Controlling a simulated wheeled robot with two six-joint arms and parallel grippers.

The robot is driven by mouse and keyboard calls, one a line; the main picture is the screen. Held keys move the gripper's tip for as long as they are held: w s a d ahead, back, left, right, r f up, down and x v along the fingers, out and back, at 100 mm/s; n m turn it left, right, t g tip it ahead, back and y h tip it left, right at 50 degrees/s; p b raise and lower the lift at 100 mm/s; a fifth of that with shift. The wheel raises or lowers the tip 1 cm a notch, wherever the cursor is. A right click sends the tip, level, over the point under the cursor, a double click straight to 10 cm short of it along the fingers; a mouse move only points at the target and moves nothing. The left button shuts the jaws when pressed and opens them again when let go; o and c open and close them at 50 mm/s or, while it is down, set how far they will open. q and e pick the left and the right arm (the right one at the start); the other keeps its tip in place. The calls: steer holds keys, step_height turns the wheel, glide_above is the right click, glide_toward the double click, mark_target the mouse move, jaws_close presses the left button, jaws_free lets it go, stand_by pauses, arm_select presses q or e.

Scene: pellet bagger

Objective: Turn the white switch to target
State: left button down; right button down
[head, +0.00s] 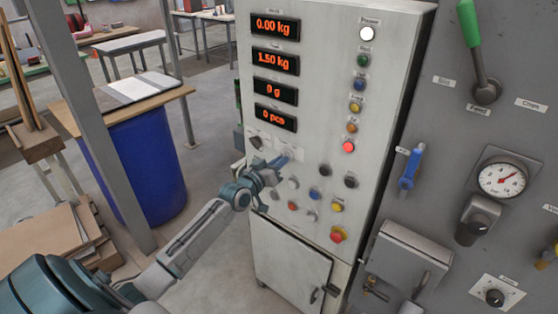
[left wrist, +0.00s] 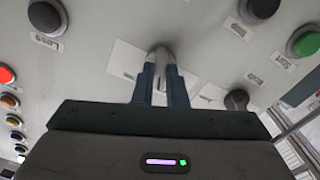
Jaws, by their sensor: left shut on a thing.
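The white switch (left wrist: 161,54) is a pale, rounded knob on a white label plate on the panel. In the left wrist view its top shows between the two fingers of my left gripper (left wrist: 160,75). The fingers are shut on its sides, and they hide its lower part. In the head view my left gripper (head: 277,166) reaches from the left to the cabinet front, just below the displays. There the switch is mostly hidden by the gripper, and its pointing direction is hard to tell. My right gripper is not in view.
A dark switch (head: 256,142) sits close to the left of the gripper; it also shows in the left wrist view (left wrist: 237,100). Several buttons (head: 337,206) lie below and right. Lit displays (head: 275,60) are above. A blue drum (head: 148,165) stands left of the cabinet.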

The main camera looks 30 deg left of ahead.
arm_select(q)
steer(key=shift+n, duration=0.6)
steer(key=c, duration=1.5)
jaws_free()
steer(key=shift+o, duration=0.2)
steer(key=s+p, duration=0.7)
steer(key=s, duration=0.3)
steer(key=shift+s+a, duration=0.35)
steer(key=shift+a, duration=0.05)
